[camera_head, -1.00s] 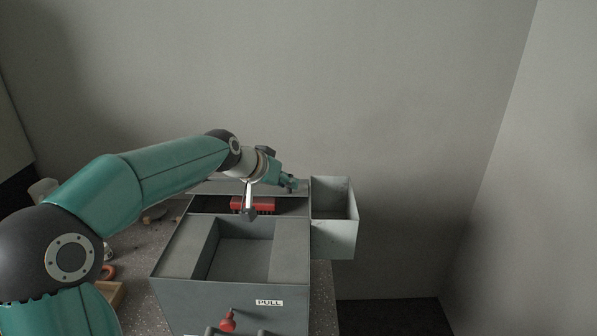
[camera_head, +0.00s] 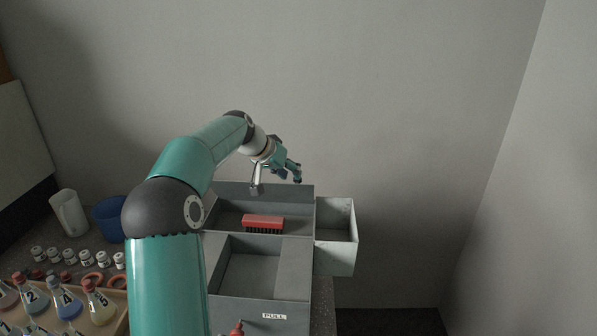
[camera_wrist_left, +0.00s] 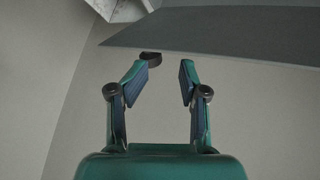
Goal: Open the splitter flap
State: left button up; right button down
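The splitter is a grey box on the bench, with a PULL label (camera_head: 274,316) on its front. Its flap (camera_head: 297,195) looks like the grey panel standing up along the back edge, behind the rear compartment. A grey panel (camera_wrist_left: 240,35) at the upper right of the left wrist view seems to be the same flap. My left gripper (camera_head: 297,176) is above the flap's top edge. In the wrist view its fingers (camera_wrist_left: 163,72) are apart with nothing between the pads. A small dark knob (camera_wrist_left: 150,57) is near the left fingertip. My right gripper is not in view.
A red brush (camera_head: 263,222) lies in the rear compartment. An open grey bin (camera_head: 336,256) hangs on the right side. A red knob (camera_head: 237,328) is at the front. Flasks (camera_head: 66,303), small jars, a blue cup (camera_head: 110,219) and a white cup (camera_head: 69,214) stand left.

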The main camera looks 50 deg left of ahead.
pick_arm(q)
jog(key=shift+w+d+f, duration=0.1)
jog(key=shift+w+f, duration=0.15)
jog(key=shift+w, duration=0.2)
jog(key=shift+s+r, duration=0.1)
jog(key=shift+r, duration=0.05)
jog(key=shift+s, duration=0.1)
jog(key=shift+s+r+p, duration=0.1)
jog(key=shift+r+p, duration=0.35)
jog(key=shift+r, duration=0.15)
jog(key=shift+s+a+r+p, duration=0.55)
jog(key=shift+s+r+p, duration=0.55)
jog(key=shift+r, duration=1.55)
jog(key=shift+s+a+r+p, duration=0.65)
jog(key=shift+s+r, duration=0.9)
jog(key=shift+r, duration=1.15)
jog(key=shift+s+a+r+p, duration=0.45)
jog(key=shift+s+r+p, duration=0.7)
jog(key=shift+r, duration=1.5)
jog(key=shift+s, duration=0.15)
jog(key=shift+v, duration=3.7)
